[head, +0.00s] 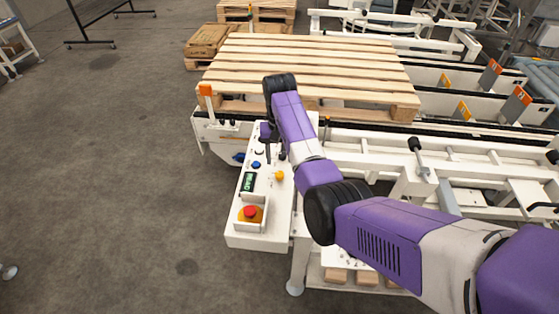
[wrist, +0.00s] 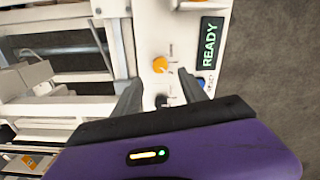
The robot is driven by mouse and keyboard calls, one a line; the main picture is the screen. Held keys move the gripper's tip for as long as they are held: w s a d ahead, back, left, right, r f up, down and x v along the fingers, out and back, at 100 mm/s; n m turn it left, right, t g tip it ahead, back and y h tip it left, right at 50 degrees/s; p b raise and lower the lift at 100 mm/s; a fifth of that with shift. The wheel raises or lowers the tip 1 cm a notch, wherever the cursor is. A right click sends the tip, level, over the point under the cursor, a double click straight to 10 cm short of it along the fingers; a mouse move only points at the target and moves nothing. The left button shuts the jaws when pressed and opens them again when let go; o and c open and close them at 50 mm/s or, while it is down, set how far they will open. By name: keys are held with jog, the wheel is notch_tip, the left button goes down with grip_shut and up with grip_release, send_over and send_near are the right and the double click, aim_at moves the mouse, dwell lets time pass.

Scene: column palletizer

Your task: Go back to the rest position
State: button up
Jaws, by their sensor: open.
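My purple and white arm reaches over a white control panel (head: 238,232) in the head view. My gripper (head: 268,155) points down just above the panel's far half and is partly hidden by my arm. In the wrist view my gripper (wrist: 160,82) is open, with its two dark fingers spread. A black knob (wrist: 162,100) shows between the fingers; I cannot tell whether they touch it. An orange knob (wrist: 160,65) lies just beyond the fingertips. A display (wrist: 209,43) reads READY in green.
A red emergency button (head: 250,212) sits at the panel's near end. A wooden pallet (head: 310,70) lies on the conveyor (head: 360,145) behind my gripper.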

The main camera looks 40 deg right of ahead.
dwell(0.5)
jog(key=shift+w+d, duration=0.2)
jog(key=shift+w, duration=0.1)
jog(key=w+d+r+t+h, duration=0.3)
jog(key=w+d+r+t, duration=0.25)
jog(key=w, duration=0.25)
jog(key=s+a+r+n+t+h, duration=0.15)
jog(key=s+a+n+t, duration=0.45)
jog(key=s+a+t, duration=0.95)
jog(key=s+a+r+g+y, duration=0.1)
jog(key=s+a, duration=0.4)
jog(key=s, duration=0.6)
jog(key=s+a+r+n+g+y, duration=0.1)
jog(key=s+a, duration=0.4)
jog(key=s, duration=0.6)
jog(key=s+a+r+n+g+y, duration=0.1)
jog(key=s+a+r+g, duration=0.3)
jog(key=s, duration=0.7)
jog(key=shift+s+a+y, duration=0.15)
jog(key=shift+a+y, duration=0.5)
jog(key=shift+y, duration=0.1)
